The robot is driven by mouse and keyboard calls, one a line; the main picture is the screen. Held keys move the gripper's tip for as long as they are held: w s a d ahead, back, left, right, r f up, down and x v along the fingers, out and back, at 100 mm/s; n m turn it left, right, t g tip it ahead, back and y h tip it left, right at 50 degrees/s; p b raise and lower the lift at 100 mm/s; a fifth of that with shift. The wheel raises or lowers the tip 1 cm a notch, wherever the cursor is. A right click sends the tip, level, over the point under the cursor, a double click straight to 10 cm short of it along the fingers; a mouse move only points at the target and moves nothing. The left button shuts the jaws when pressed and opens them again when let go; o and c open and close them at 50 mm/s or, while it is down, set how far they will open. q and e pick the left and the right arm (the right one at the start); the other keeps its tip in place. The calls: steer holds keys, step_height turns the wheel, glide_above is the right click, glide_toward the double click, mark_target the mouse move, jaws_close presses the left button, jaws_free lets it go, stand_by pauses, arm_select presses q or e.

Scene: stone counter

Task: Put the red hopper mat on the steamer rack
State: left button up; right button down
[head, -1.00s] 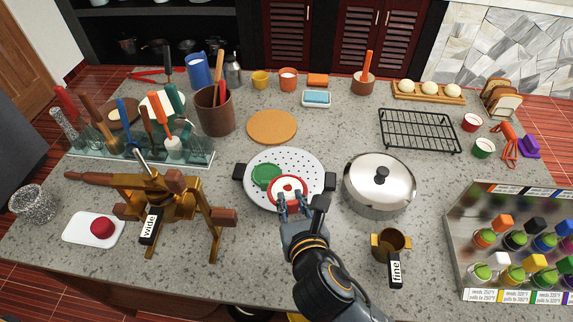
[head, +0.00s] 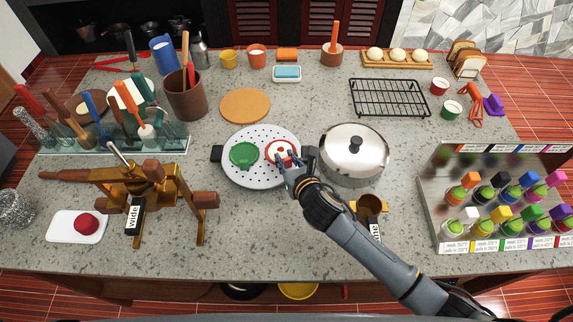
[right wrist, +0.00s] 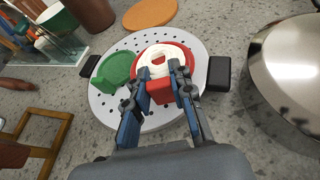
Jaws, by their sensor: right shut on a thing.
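The steamer rack (head: 262,177) is a white perforated round plate with dark side handles, in the middle of the counter. A green mat (head: 243,153) lies on its left part. The red hopper mat (head: 282,147), with a white patterned disc on top, is over the rack's right part, beside the green one. My right gripper (head: 288,163) is shut on the red mat's near-side tab (right wrist: 160,93). The right wrist view shows the mat low over the rack; I cannot tell whether it rests fully on it. My left gripper is not in view.
A steel lidded pot (head: 354,155) stands close to the rack's right. A wooden press (head: 150,190) stands at the left, a cork trivet (head: 245,105) behind. Counter in front of the rack is clear.

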step_height(320, 180, down, 3)
steer(key=shift+r, duration=0.2)
steer(key=shift+f, duration=0.25)
steer(key=shift+f, duration=0.15)
steer(key=c, duration=1.2)
jaws_free()
steer(key=shift+o, duration=0.2)
